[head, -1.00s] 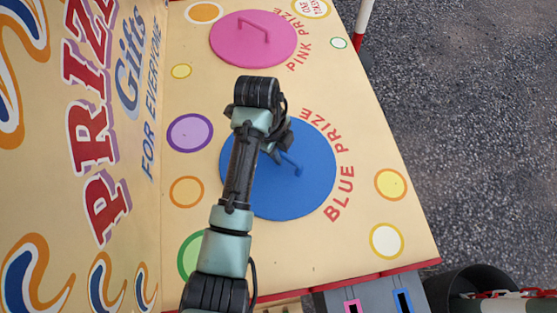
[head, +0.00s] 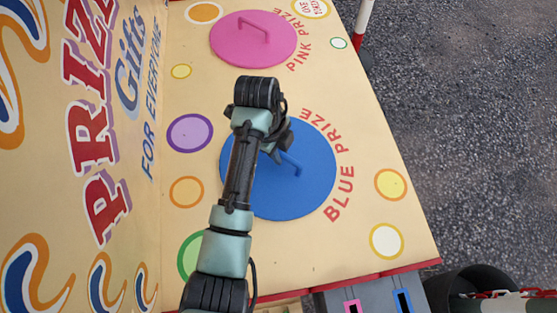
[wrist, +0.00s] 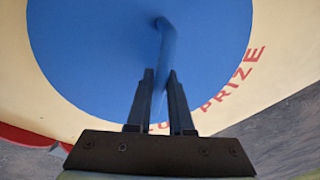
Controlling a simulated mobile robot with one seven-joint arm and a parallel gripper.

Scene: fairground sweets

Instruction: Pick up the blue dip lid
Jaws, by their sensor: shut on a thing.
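The blue dip lid (head: 300,195) is a round blue disc with a raised bar handle, lying on the cream board beside the words "BLUE PRIZE". In the wrist view the lid (wrist: 90,50) fills the upper middle, and its handle (wrist: 167,45) runs down between my fingers. My gripper (wrist: 160,80) is shut on the handle, one finger on each side. In the head view my arm and wrist cover the lid's left part and some of the handle. I cannot tell whether the lid is raised off the board.
A pink lid (head: 252,45) with a handle lies farther up the board. The lettered wall (head: 90,160) stands along the left. A grey box (head: 375,295) with pink and blue frames and a dark bin (head: 465,285) are at the bottom right. Gravel lies right of the board.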

